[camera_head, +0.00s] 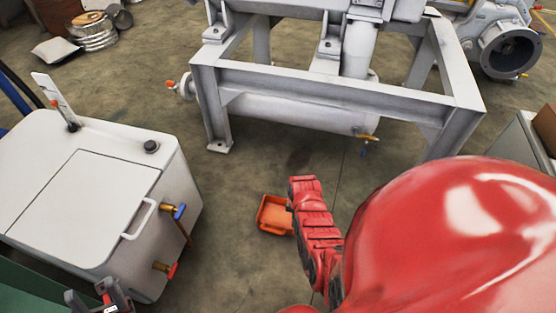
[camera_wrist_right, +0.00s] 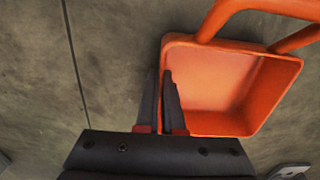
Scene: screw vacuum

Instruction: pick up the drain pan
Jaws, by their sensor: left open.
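The drain pan (camera_head: 273,214) is a small orange open tray low over the floor in the middle of the head view; whether it touches the floor is unclear. In the right wrist view the drain pan (camera_wrist_right: 262,92) shows its hollow inside and an orange handle at the top. My right gripper (camera_wrist_right: 161,75) has its dark fingers close together on either side of the pan's left wall, shut on it. My red right arm hides the pan's right side in the head view. My left gripper (camera_head: 99,298) is open and empty at the lower left, partly cut off.
A white tank (camera_head: 80,190) with a handle and valves stands at the left, close to my left gripper. A grey steel frame (camera_head: 330,95) carrying machinery stands behind the pan. The concrete floor around the pan is clear.

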